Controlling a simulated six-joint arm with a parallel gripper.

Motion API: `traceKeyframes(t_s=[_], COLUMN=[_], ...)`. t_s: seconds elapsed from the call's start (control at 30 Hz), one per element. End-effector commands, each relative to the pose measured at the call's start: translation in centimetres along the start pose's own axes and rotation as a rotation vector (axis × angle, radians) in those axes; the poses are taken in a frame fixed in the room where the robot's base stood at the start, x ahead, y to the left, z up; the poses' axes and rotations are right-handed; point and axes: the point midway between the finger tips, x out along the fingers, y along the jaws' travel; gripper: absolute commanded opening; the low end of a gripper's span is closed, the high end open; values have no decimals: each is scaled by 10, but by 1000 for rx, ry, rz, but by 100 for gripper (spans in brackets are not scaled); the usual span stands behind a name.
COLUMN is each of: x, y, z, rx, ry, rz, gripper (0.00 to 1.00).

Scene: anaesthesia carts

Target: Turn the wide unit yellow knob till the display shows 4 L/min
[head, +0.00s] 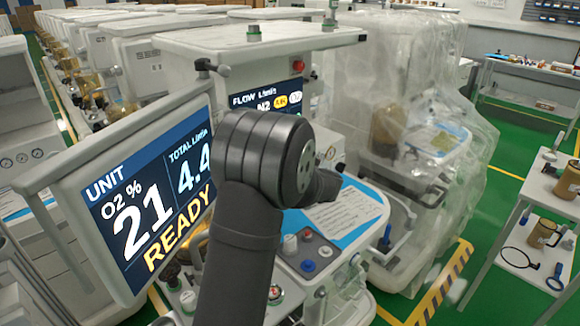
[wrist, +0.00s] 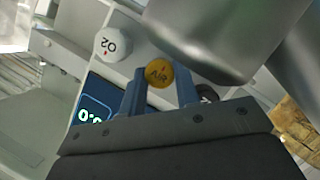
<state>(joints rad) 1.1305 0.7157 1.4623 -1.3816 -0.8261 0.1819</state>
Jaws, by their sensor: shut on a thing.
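The yellow knob marked AIR (wrist: 159,73) shows in the wrist view between the two blue fingers of my gripper (wrist: 160,92), which is shut on it. A white O2 knob (wrist: 108,43) sits beside it, apart from the fingers. In the head view my arm hides the gripper and this knob. The large tilted display (head: 150,200) reads UNIT, O2 % 21, a total of 4.4 L/min and READY. A second display (head: 268,101), headed FLOW L/min, is partly hidden behind my arm; its yellow value is too small to read surely.
A small dark display (wrist: 88,115) beside the fingers shows green digits, partly cut off by my gripper. A plastic-covered machine (head: 400,130) stands at the right. A work surface with a paper sheet (head: 345,212) lies below my wrist.

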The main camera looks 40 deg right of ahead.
Motion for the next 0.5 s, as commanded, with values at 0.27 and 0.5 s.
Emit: traceKeyframes(t_s=[0.27,0.5], x=[0,0], y=[0,0], z=[-1,-1], rx=[-12,-12], ry=[0,0], rz=[5,5], gripper=[6,51])
